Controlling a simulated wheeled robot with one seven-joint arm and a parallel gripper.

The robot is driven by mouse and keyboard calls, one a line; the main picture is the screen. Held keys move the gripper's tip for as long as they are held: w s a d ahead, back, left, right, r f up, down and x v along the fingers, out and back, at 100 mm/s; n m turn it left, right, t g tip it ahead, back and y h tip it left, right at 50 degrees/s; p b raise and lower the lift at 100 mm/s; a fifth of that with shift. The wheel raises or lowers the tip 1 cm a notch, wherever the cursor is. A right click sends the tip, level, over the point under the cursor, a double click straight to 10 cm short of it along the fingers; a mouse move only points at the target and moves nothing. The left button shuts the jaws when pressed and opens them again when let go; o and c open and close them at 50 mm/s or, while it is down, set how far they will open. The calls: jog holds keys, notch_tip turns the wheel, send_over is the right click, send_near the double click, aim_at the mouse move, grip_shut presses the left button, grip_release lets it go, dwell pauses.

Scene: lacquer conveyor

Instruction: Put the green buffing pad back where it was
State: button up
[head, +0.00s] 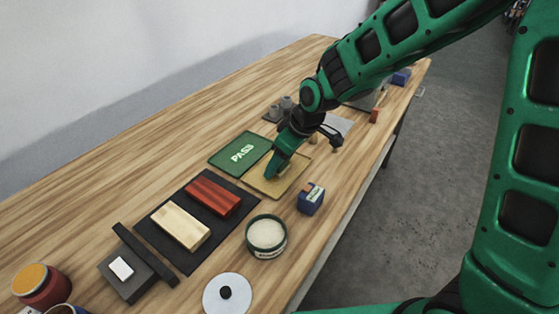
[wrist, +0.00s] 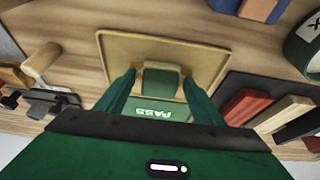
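A green block, which looks like the buffing pad (wrist: 160,84), shows between my fingertips in the wrist view, above or on a tan tray (wrist: 118,48). My gripper (wrist: 160,80) is low over that tray (head: 261,185), its fingers apart on either side of the pad. A narrow gap seems to show beside the pad, so the fingers look open around it. In the head view my gripper (head: 275,168) largely hides the pad. A green PASS mat (head: 235,160) lies left of the tray; it also shows in the wrist view (wrist: 165,113).
A dark mat (head: 178,256) holds a red block (head: 213,195) and a pale wooden block (head: 180,226). A blue box (head: 311,199) and a round tub (head: 267,236) stand near the front edge. Grey cylinders (head: 283,105) stand beyond my gripper.

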jog(key=v, duration=1.2)
jog(key=shift+r, duration=0.1)
jog(key=s+d+m+h, duration=0.1)
jog(key=s+d+m, duration=0.3)
jog(key=d, duration=0.7)
jog(key=s+d+m+h, duration=0.2)
jog(key=s+d+m, duration=0.2)
jog(key=d, duration=0.7)
jog(key=s+d+f+m+g, duration=0.1)
jog(key=s+d+m, duration=0.3)
jog(key=s, duration=0.4)
jog(key=s+d+f+m+g, duration=0.1)
jog(key=s+d+m+g, duration=0.1)
jog(key=s+d+m, duration=0.2)
jog(key=s+d, duration=0.3)
jog(key=s, duration=0.2)
jog(key=shift+s+d+m, duration=0.25)
jog(key=shift+d+m, duration=0.05)
jog(key=shift+m, duration=0.1)
jog(key=shift+w, duration=0.15)
